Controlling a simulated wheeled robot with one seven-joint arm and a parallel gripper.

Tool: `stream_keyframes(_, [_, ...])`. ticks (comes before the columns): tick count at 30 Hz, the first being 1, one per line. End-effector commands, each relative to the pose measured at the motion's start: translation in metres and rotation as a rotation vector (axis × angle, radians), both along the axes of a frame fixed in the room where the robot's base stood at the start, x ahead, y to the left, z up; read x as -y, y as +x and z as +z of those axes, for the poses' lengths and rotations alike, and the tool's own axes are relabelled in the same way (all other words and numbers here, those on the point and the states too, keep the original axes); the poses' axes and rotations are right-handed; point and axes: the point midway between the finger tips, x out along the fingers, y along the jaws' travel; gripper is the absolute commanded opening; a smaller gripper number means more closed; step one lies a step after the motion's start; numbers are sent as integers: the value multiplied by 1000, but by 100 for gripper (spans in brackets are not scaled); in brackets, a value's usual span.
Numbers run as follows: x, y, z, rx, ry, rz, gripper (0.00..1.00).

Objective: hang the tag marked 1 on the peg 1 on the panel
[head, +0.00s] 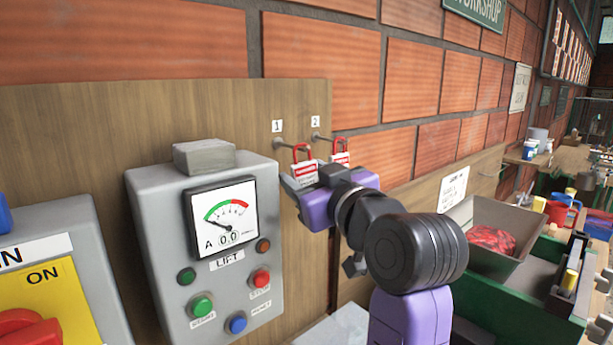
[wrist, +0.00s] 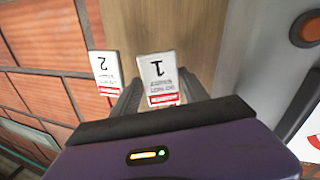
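Tag 1 (wrist: 160,80) is a white card with a red band, in the middle of the wrist view, between the two fingertips of my gripper (wrist: 162,88). In the head view, tag 1 (head: 304,175) has a red shackle close to the tip of peg 1 (head: 284,144), under the label 1 (head: 277,126); whether it is around the peg is unclear. My gripper (head: 298,187) reaches toward the panel (head: 190,105) just below. The fingers lie along the tag's edges; I cannot tell whether they press on it.
Tag 2 (head: 341,158) hangs close beside on peg 2 (head: 318,136); it also shows in the wrist view (wrist: 106,73), near my left finger. The grey lift control box (head: 175,220), with a gauge and a block (head: 204,155) on top, stands left. Brick wall lies behind.

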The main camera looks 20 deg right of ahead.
Motion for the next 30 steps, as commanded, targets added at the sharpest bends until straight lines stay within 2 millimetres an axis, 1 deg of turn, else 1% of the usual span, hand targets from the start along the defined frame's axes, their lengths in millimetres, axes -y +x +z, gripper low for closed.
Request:
stream_keyframes(2, [0,0,0,0,0,0,66])
stream_keyframes(10, [0,0,0,0,0,0,66])
stream_keyframes(13, [1,-5,0,1,0,-1,66])
stream_keyframes(17, [2,-21,-1,3,0,-1,66])
stream_keyframes(24, [3,-60,-1,3,-1,0,66])
stream_keyframes(27, [4,-70,-1,1,0,-1,66])
stream_keyframes(30, [4,-76,-1,1,0,-1,66])
